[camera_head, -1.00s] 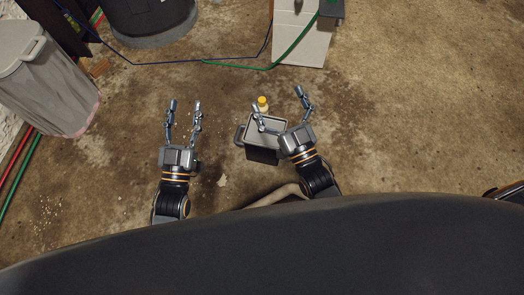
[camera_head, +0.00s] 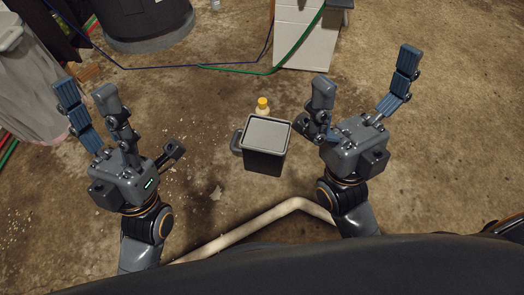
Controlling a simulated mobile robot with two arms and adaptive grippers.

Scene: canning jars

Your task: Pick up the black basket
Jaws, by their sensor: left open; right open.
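The black basket (camera_head: 264,160) stands upright on the concrete floor near the middle of the head view. It is a dark box shape with a grey top face and a handle (camera_head: 236,141) on its left side. My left gripper (camera_head: 88,97) is open and empty, well to the left of the basket and raised toward the camera. My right gripper (camera_head: 364,75) is open and empty, just right of the basket. Its inner finger is near the basket's right side; I cannot tell how far apart they are in depth.
A small bottle with a yellow cap (camera_head: 262,105) stands just behind the basket. A white cabinet (camera_head: 297,40), a dark round drum (camera_head: 145,20) and a grey bin (camera_head: 30,90) are farther back. Blue (camera_head: 185,67) and green hoses cross the floor. A pale curved pipe (camera_head: 250,226) lies in front.

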